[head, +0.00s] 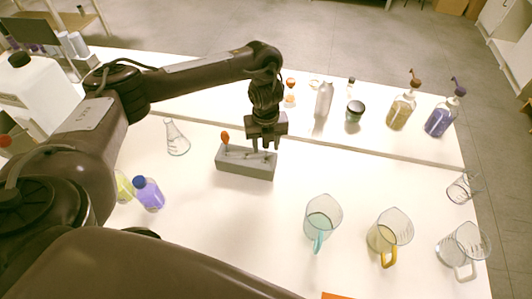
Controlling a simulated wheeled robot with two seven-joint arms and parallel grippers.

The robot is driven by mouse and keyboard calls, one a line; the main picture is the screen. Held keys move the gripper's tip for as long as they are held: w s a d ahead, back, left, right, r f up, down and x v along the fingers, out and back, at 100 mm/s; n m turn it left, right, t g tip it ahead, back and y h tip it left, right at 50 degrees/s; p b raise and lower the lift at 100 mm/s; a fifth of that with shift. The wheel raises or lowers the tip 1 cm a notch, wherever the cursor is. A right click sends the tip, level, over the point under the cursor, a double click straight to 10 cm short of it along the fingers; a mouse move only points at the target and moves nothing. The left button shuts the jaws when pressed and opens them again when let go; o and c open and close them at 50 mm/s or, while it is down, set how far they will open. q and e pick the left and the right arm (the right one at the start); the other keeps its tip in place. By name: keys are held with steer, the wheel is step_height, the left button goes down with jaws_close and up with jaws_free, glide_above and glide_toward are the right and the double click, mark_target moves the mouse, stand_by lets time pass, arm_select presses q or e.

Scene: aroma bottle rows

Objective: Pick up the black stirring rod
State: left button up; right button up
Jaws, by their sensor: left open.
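A grey holder block (246,170) stands on the white table near the middle of the head view. An orange-tipped item (225,138) stands upright in its left end. I cannot make out the black stirring rod; my dark gripper covers part of the space over the holder's right half. My left gripper (264,146) points down just above the right half of the holder, its fingers apart. Whether anything stands between the fingers is too small to tell. My right gripper is not in view.
A glass flask (176,140) is left of the holder, with a purple bottle (149,194) nearer. A teal-handled beaker (322,220), a yellow-handled beaker (388,236) and a clear beaker (462,250) stand front right. Pump bottles (402,110) and a silver bottle (323,99) line the back.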

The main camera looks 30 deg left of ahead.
arm_select(q)
steer(key=c, duration=0.9)
steer(key=shift+w+r, duration=0.1)
steer(key=shift+r, duration=0.35)
steer(key=shift+r+p, duration=2.4)
steer(key=shift+r, duration=7.2)
